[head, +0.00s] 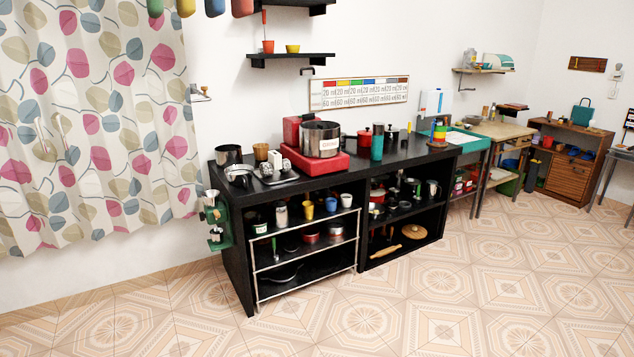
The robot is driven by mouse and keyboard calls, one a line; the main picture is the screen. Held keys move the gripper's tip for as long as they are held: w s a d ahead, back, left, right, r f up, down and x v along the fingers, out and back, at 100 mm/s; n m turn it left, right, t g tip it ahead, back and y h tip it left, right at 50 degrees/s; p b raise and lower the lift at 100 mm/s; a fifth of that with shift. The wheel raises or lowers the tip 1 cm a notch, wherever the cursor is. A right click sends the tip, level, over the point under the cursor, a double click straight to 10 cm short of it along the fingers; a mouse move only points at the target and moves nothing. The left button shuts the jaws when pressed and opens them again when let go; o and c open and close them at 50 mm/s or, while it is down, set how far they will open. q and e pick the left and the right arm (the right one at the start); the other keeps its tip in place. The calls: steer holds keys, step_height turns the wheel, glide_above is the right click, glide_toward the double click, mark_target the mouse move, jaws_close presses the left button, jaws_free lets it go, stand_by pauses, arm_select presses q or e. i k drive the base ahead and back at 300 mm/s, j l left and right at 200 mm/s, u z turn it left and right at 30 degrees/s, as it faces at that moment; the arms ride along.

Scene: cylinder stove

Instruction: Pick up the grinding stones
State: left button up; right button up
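I cannot make out the grinding stones for certain in the head view. A black shelf unit (238,262) stands against the wall in the middle, with cookware on its top and shelves. A dark tray (275,181) with small pale items lies on its left top, too small to identify. A green device (215,217) hangs at the unit's left end; it looks like a hand grinder. Neither of my grippers is in view.
A large metal pot (320,138) sits on a red stove (323,164). A wire rack (308,260) fronts the left shelves. A wooden table (500,131) and brown cabinet (566,178) stand to the right. The tiled floor (430,310) in front is clear.

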mark_target(275, 161)
steer(key=i+u, duration=0.1)
steer(key=i, duration=0.4)
steer(key=i+l+u, duration=0.15)
steer(key=i, duration=0.35)
steer(key=i+l+u, duration=0.1)
steer(key=i, duration=0.4)
steer(key=i+l+u, duration=0.15)
steer(key=i, duration=0.35)
